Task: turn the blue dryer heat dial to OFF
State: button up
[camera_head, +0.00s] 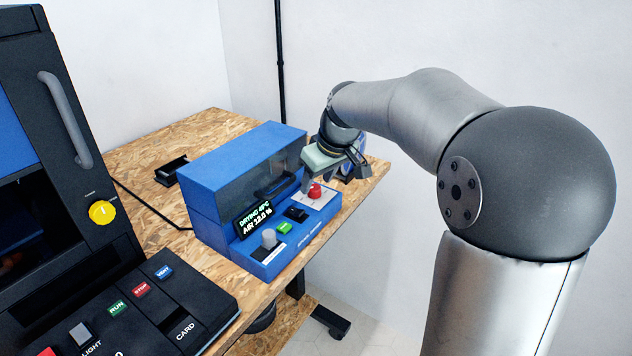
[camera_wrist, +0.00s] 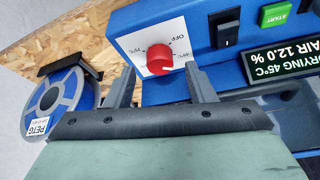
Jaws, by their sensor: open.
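The blue dryer (camera_head: 215,200) stands on the table, with its display reading DRYING 45°C and AIR 12.0 %. Its red heat dial (camera_head: 315,191) sits at the far right end of the front panel. In the wrist view the red dial (camera_wrist: 157,58) is on a white plate (camera_wrist: 140,38) with OFF and temperature marks. The dial's exact pointer direction is hard to read. My gripper (camera_head: 308,186) is just over the dial. In the wrist view my gripper (camera_wrist: 159,70) is open, its two fingers apart, with the dial seen between the tips. I cannot tell whether either finger touches it.
A black rocker switch (camera_wrist: 225,28) and green START button (camera_wrist: 276,13) sit beside the dial, with a grey knob (camera_head: 269,238) farther along. A blue PETG spool (camera_wrist: 47,112) is close to my gripper. A black printer (camera_head: 60,130) stands at left.

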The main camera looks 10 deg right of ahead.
jog(key=shift+x, duration=1.05)
jog(key=c, duration=1)
jog(key=shift+n, duration=0.3)
jog(key=n+y, duration=0.1)
jog(key=n, duration=0.1)
jog(key=n+g+y, duration=0.1)
jog(key=n, duration=0.2)
jog(key=shift+w+d, duration=0.15)
jog(key=n+g, duration=0.1)
jog(key=n, duration=0.2)
jog(key=n+g, duration=0.1)
jog(key=n, duration=0.2)
jog(key=shift+w+r+g+y, duration=0.1)
jog(key=shift+g+y, duration=0.2)
jog(key=shift+n, duration=0.3)
